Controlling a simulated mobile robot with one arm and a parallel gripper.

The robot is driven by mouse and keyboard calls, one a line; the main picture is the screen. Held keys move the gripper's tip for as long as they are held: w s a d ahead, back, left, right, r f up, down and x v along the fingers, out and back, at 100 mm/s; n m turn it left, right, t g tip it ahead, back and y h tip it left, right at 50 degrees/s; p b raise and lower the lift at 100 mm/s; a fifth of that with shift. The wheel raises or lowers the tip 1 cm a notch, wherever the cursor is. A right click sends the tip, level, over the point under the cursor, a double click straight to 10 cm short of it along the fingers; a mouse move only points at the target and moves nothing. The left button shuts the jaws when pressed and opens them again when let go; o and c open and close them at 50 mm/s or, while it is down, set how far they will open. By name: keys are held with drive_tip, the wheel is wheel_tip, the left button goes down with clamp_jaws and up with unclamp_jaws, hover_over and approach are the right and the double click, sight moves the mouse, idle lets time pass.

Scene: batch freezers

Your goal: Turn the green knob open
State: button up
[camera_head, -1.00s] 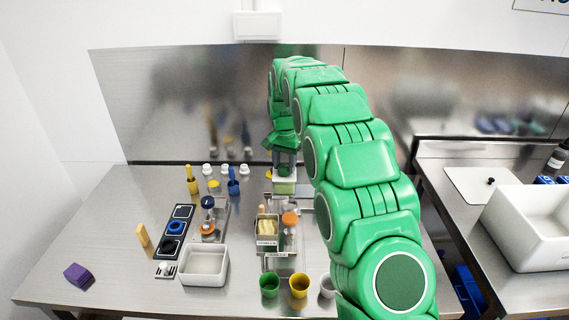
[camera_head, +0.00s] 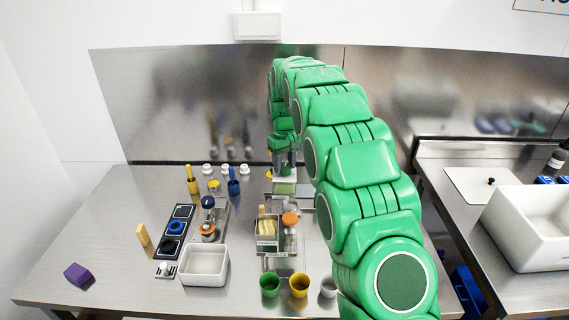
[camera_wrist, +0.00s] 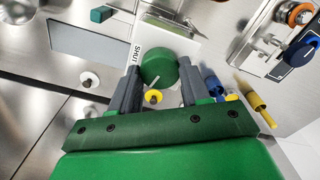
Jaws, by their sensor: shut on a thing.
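The green knob (camera_wrist: 160,68) is a round disc on a white panel (camera_wrist: 170,38) in the wrist view. A label reading SHUT (camera_wrist: 134,62) is beside it, at its left. A short pale line shows at the knob's lower edge. My gripper (camera_wrist: 160,72) has one grey finger on each side of the knob and is shut on it. In the head view my gripper (camera_head: 285,160) points down over a small device with a pale green part (camera_head: 284,188) at the back of the table. The knob is hidden there behind my gripper.
A white bin (camera_head: 204,264), several cups and a tray of small items (camera_head: 267,240) stand in front. Blue and yellow tools (camera_head: 233,186) stand left of the gripper. A purple block (camera_head: 77,273) lies far left. The metal back wall is close behind.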

sight(285, 167)
drive_tip(key=shift+n, duration=1.3)
drive_tip(key=o, duration=1.1)
drive_tip(key=shift+c, duration=0.2)
drive_tip(key=shift+r, duration=0.15)
wheel_tip(285, 167, up, 8)
drive_tip(key=shift+f, duration=0.2)
